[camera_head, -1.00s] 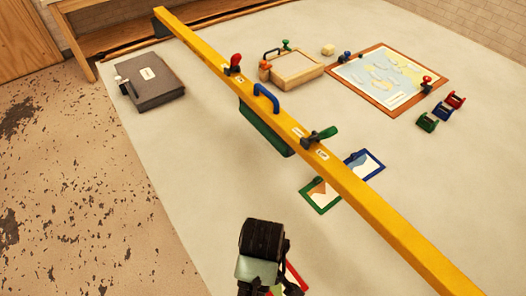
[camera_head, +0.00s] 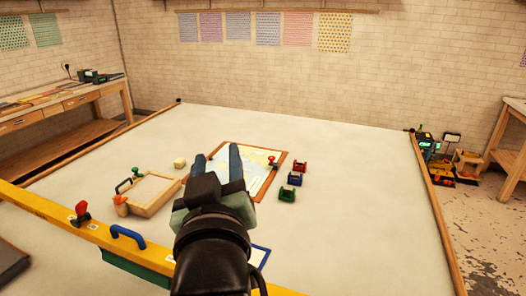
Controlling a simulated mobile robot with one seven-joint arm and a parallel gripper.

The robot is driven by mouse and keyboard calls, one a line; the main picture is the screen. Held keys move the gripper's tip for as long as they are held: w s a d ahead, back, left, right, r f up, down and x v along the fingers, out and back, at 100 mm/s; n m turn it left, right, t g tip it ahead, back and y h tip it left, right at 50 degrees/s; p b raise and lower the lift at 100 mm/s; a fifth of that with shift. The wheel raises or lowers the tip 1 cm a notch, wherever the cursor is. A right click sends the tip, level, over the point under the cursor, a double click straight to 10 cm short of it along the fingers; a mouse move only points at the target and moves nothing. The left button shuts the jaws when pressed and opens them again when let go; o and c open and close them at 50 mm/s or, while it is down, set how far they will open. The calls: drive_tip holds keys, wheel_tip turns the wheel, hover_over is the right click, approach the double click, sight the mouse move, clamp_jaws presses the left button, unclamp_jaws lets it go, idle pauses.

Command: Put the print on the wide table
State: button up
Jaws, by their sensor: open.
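A pale blue and yellow map-like print (camera_head: 262,172) lies in a brown frame on the large pale table (camera_head: 355,215), past my gripper. I cannot tell whether this is the task's print. My gripper (camera_head: 216,160) is open, its two fingers apart and pointing to the back. It covers the left part of the map in the picture; no contact can be made out. Nothing shows held between the fingers. A blue-edged sheet (camera_head: 262,256) shows partly behind my arm, beyond the yellow beam.
A yellow beam (camera_head: 60,216) with a blue handle (camera_head: 128,235) and red knob crosses the near table. A wooden box (camera_head: 155,192) stands left; red, blue and green holders (camera_head: 287,195) stand right. The table's right side is clear.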

drive_tip(key=s+d+r+m+t, duration=0.1)
drive_tip(key=s+d+r+t, duration=0.1)
drive_tip(key=r, duration=0.5)
drive_tip(key=s+d+r+m+t+h, duration=0.1)
drive_tip(key=s+d+r+m+t, duration=0.1)
drive_tip(key=s+r+t, duration=0.2)
drive_tip(key=s+d+r+m+t+h, duration=0.1)
drive_tip(key=s+d+r+t, duration=0.1)
drive_tip(key=s+r, duration=0.4)
wheel_tip(320, 180, up, 6)
drive_tip(key=shift+s+d+f+m+t, duration=0.1)
drive_tip(key=shift+s+d+m+t, duration=0.1)
drive_tip(key=shift+s+m+t, duration=0.35)
drive_tip(key=shift+w, duration=0.2)
